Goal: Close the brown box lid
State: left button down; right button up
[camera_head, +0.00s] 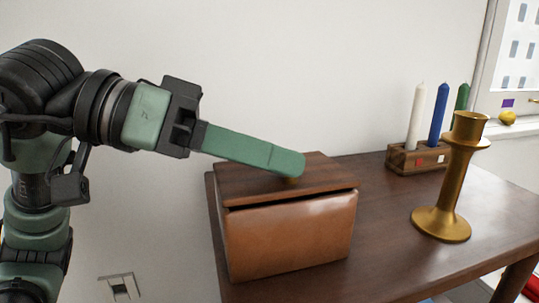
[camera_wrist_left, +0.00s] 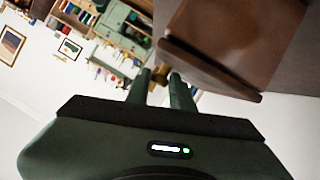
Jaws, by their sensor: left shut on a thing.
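The brown box (camera_head: 290,235) stands on the dark wooden table, with a leather-like front. Its wooden lid (camera_head: 245,180) lies over the top, almost level, with a narrow dark gap along the front edge. My left gripper (camera_head: 290,168) reaches in from the left just above the lid. Its fingertips are at a small brass knob (camera_head: 291,181) on the lid and are shut on it; the fingers hide most of the knob. In the left wrist view the two fingers (camera_wrist_left: 160,82) are beside the tilted-looking box (camera_wrist_left: 232,35). My right gripper is not in view.
A brass candlestick (camera_head: 450,185) stands to the right of the box. Behind it a wooden holder (camera_head: 405,160) carries white, blue and green candles. The wooden table (camera_head: 385,215) is bare between the box and the candlestick. A white wall is behind.

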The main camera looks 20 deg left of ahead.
pick_arm(q)
jog(key=c, duration=1.3)
grip_release()
jog(key=shift+w+f, duration=0.1)
jog(key=shift+f, duration=0.15)
jog(key=shift+o, duration=0.2)
jog(key=p+v, duration=0.1)
jog(key=v, duration=0.7)
jog(key=shift+r, duration=0.15)
jog(key=shift+d, duration=0.15)
